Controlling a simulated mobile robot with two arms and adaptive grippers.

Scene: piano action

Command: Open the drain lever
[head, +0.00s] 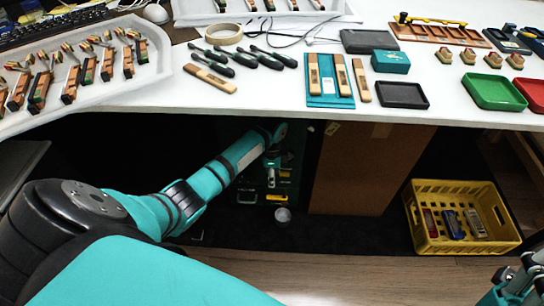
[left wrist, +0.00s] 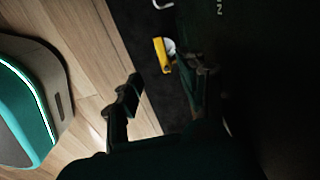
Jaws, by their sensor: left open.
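A yellow lever (left wrist: 162,55) shows in the left wrist view, beside a small pale round part, above the dark floor mat. In the head view a yellow piece (head: 277,198) low on the dark green unit under the table looks like the same lever. My left gripper (head: 272,165) reaches under the table in front of this unit. In the left wrist view its fingers (left wrist: 165,88) are apart with nothing between them, and the lever lies just beyond, near the right finger. My right gripper (head: 522,283) is partly in view at the lower right corner, away from the unit.
The white table (head: 275,95) above holds tools, trays and piano parts; its front edge overhangs my left arm. A brown panel (head: 365,170) stands right of the unit. A yellow crate (head: 462,217) with several items sits on the floor further right. Dark mat lies between.

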